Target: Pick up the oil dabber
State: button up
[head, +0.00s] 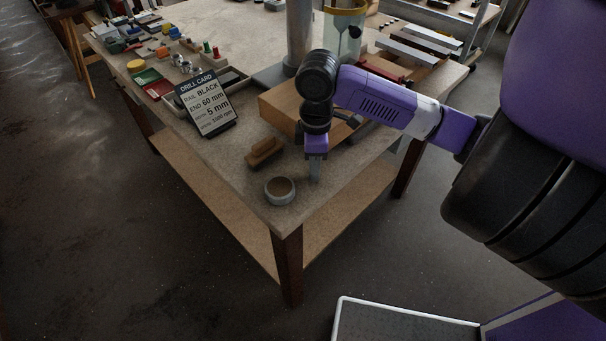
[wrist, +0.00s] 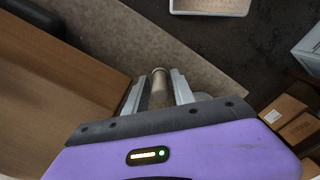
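A small upright cylinder with a pale cap, seemingly the oil dabber, shows in the wrist view (wrist: 158,88) between my gripper's two fingers (wrist: 159,82). Narrow gaps appear to remain on both sides of it, so the fingers look open around it. In the head view my gripper (head: 315,165) points down over the near corner of the workbench (head: 240,178). There the dabber is hard to make out against the fingers.
A small round cup (head: 280,190) stands just left of my gripper near the bench corner. A brown wooden brush or block (head: 264,152) lies behind it. A cardboard-coloured box (head: 282,112) and the drill card (head: 207,103) stand farther back.

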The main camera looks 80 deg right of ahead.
jog(key=shift+f, duration=0.15)
jog(key=shift+c, duration=0.2)
grip_shut()
